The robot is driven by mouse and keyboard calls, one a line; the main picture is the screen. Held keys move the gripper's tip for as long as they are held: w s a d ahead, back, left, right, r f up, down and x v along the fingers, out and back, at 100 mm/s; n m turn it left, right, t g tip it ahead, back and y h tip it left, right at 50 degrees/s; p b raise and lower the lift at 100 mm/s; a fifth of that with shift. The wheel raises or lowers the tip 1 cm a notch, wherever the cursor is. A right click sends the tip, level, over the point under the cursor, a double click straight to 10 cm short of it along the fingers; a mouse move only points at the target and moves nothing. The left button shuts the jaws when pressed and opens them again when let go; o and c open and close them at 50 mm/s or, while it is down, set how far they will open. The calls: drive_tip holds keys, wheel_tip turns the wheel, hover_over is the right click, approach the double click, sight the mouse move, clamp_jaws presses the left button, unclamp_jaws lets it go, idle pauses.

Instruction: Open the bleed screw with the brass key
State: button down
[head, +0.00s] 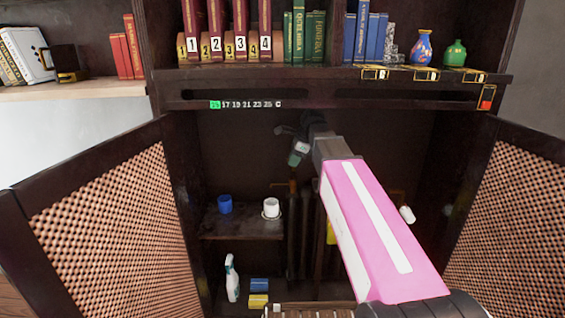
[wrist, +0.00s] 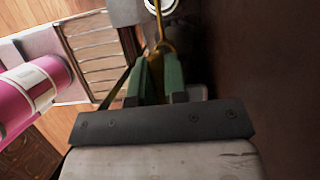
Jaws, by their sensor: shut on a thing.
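In the wrist view, my gripper (wrist: 160,56) has its green fingers closed on a brass-coloured piece (wrist: 166,46), which looks like the brass key. A thin part of the piece runs up from the fingertips toward the top of the picture. In the head view, my gripper (head: 295,159) is inside the open cabinet, above the shelf, and the key cannot be made out there. A dark ribbed radiator (head: 299,240) stands at the back of the cabinet, partly behind my arm. I cannot make out the bleed screw in either view.
The left cabinet door (head: 110,215) and right door (head: 520,220) stand open. A blue cup (head: 225,204) and a white cup (head: 271,207) stand on the shelf (head: 240,228). A spray bottle (head: 232,278) stands below. A white knob (head: 407,214) is right of my arm.

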sight(293, 170)
drive_tip(key=shift+f, duration=0.2)
drive_tip(key=shift+f, duration=1.55)
drive_tip(key=shift+f, duration=0.7)
idle(1.4)
idle(0.4)
drive_tip(key=n+g, duration=0.1)
drive_tip(key=n, duration=0.2)
drive_tip(key=shift+w+n, duration=0.15)
drive_tip(key=shift+n, duration=0.25)
drive_tip(key=shift+n+g, duration=0.5)
drive_tip(key=shift+n, duration=0.2)
